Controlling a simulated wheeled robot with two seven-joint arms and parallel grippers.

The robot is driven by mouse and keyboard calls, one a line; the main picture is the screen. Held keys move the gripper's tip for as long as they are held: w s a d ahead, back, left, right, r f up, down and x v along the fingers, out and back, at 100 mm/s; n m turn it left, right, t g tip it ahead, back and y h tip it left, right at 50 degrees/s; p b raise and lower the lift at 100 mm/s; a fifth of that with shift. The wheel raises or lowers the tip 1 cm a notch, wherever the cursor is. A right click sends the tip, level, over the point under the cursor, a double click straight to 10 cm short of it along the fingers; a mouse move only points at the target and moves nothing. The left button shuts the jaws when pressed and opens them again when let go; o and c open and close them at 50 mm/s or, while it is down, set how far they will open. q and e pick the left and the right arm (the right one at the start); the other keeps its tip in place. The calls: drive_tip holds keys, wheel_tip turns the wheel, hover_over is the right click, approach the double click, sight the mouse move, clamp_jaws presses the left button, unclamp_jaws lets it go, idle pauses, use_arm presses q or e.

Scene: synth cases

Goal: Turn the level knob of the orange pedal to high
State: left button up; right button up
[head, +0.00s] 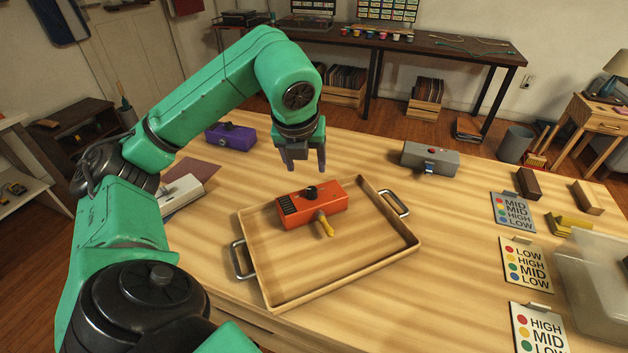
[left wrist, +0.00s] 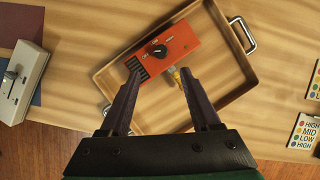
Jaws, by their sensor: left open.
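The orange pedal (head: 311,205) sits in a wooden tray (head: 345,278) with metal handles, in the middle of the table. On its top are a black knob (head: 310,192) and a dark slotted patch; a yellow lever or plug (head: 325,225) sticks out of its front side. The pedal also shows in the left wrist view (left wrist: 178,50), with its black knob (left wrist: 158,51) turned up. My left gripper (head: 305,168) is open and empty, above and behind the pedal, apart from it. Its fingers (left wrist: 165,95) point toward the pedal in the wrist view. My right gripper does not show.
A purple pedal (head: 231,136), a grey pedal (head: 430,158) and a white pedal (head: 181,192) stand around the tray. Cards with coloured dots and level words (head: 526,264) lie at the right, near a clear bin (head: 592,285) and small blocks (head: 528,183).

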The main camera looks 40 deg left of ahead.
use_arm(q)
approach(311, 189)
drive_tip(key=shift+x, duration=0.95)
drive_tip(key=x, duration=0.5)
drive_tip(key=shift+w+f+b, duration=0.1)
drive_tip(key=shift+f+b, duration=0.2)
drive_tip(key=shift+w+a+f, duration=0.1)
drive_tip(key=shift+w+f, duration=0.1)
drive_tip(key=shift+f, duration=0.3)
clamp_jaws()
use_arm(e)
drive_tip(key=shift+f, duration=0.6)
